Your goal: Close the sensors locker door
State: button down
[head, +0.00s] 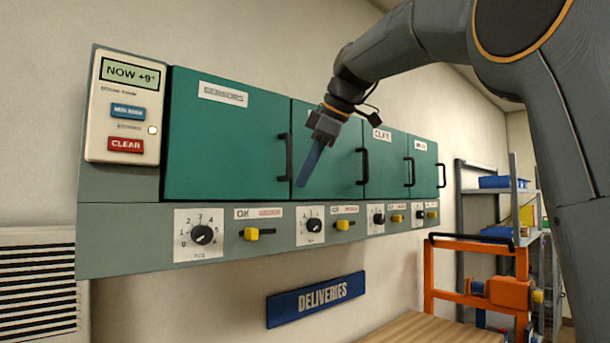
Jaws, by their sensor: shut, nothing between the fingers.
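The sensors locker door (225,145) is the large green leftmost door in the head view, with a white "SENSORS" label near its top. Its black bar handle (284,158) is at the right edge. The door looks flush or nearly flush with the row; I cannot tell whether a small gap is left. My gripper (303,182) points down in front of the second door, just right of the sensors handle. Its blue fingers are together and empty. I cannot tell whether they touch anything.
More green doors (390,165) with black handles continue to the right. Below run dials (202,235) and yellow sliders (251,234). A control panel (125,108) is at left. A "DELIVERIES" sign (316,298), wooden surface (415,330) and orange cart (478,290) are lower.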

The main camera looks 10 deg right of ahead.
jog(key=shift+d, duration=0.1)
dwell(0.3)
jog(key=s+d+r+b, duration=0.2)
jog(key=s+d+r, duration=0.3)
jog(key=d+r, duration=0.3)
notch_tip(320, 180, down, 37)
jog(key=w+m+g+h, duration=0.1)
jog(key=m+g+h, duration=0.15)
jog(key=m, duration=0.75)
jog(key=s+f+m+g, duration=0.1)
jog(key=s+f+m, duration=0.2)
jog(key=s+f, duration=0.8)
jog(key=s+a+f+m+g+h+b, duration=0.1)
jog(key=s+f+m, duration=0.1)
jog(key=s+f, duration=0.8)
notch_tip(320, 180, down, 7)
jog(key=shift+s+r+m, duration=0.15)
jog(key=shift+s+m, duration=0.2)
jog(key=shift+m, duration=0.05)
